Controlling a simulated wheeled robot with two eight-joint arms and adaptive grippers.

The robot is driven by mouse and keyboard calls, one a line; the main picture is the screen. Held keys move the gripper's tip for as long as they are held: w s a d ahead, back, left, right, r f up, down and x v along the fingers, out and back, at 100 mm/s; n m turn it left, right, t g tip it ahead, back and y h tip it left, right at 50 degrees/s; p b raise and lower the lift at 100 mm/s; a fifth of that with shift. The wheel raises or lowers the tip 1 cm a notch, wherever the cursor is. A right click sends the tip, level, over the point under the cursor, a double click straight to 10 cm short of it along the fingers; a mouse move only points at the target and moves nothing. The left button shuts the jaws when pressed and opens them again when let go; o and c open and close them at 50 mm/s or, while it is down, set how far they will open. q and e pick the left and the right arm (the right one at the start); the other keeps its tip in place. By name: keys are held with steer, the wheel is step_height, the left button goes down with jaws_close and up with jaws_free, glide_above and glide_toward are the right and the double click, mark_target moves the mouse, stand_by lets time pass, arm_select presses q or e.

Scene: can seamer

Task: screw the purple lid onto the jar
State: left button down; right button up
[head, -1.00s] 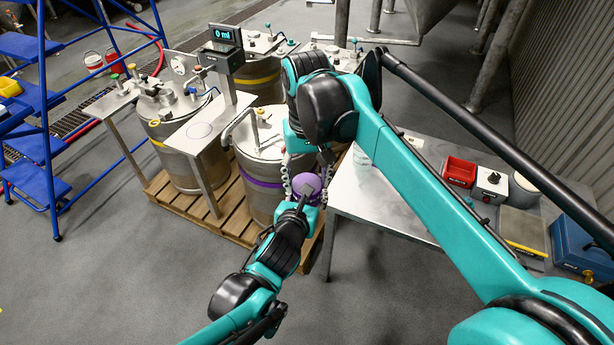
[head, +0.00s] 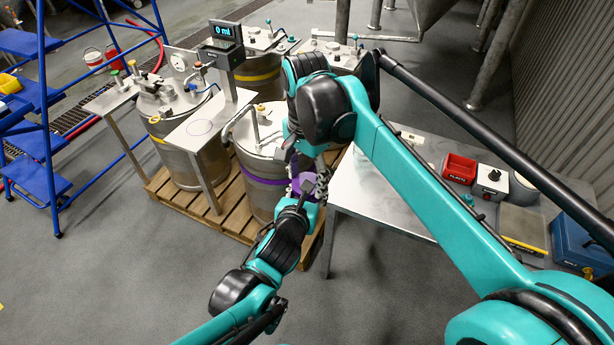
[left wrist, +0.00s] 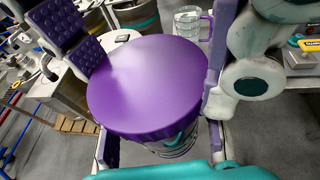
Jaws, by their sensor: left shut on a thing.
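The purple lid (left wrist: 148,85) fills the middle of the left wrist view, seen from above. It sits over a clear vessel, apparently the jar (left wrist: 172,150), whose side shows just below its rim; I cannot tell how far the lid is seated. My left gripper (head: 308,188) is shut on the lid, with linked fingers on both sides of it. In the head view the lid (head: 306,180) is a small purple patch between those fingers. My right gripper is mostly hidden behind its own arm; purple pads low beside the jar may belong to it.
A steel table (head: 345,197) stands to the right with a red bin (head: 459,171), a control box (head: 490,185) and a blue case (head: 580,243). Steel tanks (head: 190,150) stand on a wooden pallet (head: 185,207) behind and left. A clear mug (left wrist: 187,22) stands beyond the lid.

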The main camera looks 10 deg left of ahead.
steer(key=m, duration=0.2)
steer(key=shift+m, duration=0.3)
steer(key=o, duration=0.8)
steer(key=shift+c, duration=0.2)
steer(key=shift+r, duration=2.25)
steer(key=shift+c, duration=0.3)
